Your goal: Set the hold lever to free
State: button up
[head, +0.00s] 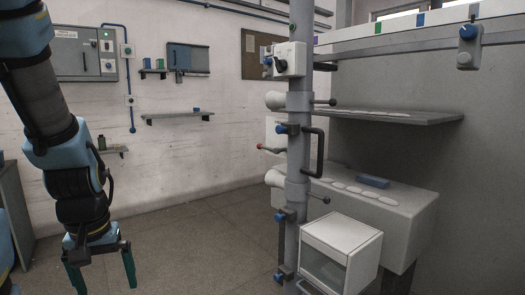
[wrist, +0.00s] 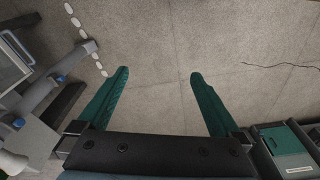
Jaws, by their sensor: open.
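No lever shows a readable label, so I cannot tell which is the hold lever. On the grey post (head: 294,120) of the winder in the head view, a lever with a red tip (head: 268,149) points left at mid height. A thin dark lever (head: 322,102) sticks out right above it, and another thin lever (head: 320,198) sticks out right lower down. Whether any is set to free cannot be read. My gripper (head: 102,276) hangs at the lower left, open and empty, well apart from the post. In the wrist view its green fingers (wrist: 159,73) are spread over bare floor.
A white box (head: 340,250) stands low in front of the post. A dark handle (head: 314,152) and a switch box (head: 290,58) are on the post. A grey shelf (head: 390,114) lies behind. A cabinet (head: 85,54) hangs on the back wall. The floor (head: 195,225) between gripper and post is clear.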

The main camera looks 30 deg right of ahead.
aim_at(277, 151)
jog(key=i+l, duration=0.15)
jog(key=i, duration=0.5)
jog(key=i+l+z, duration=0.1)
jog(key=i, duration=0.6)
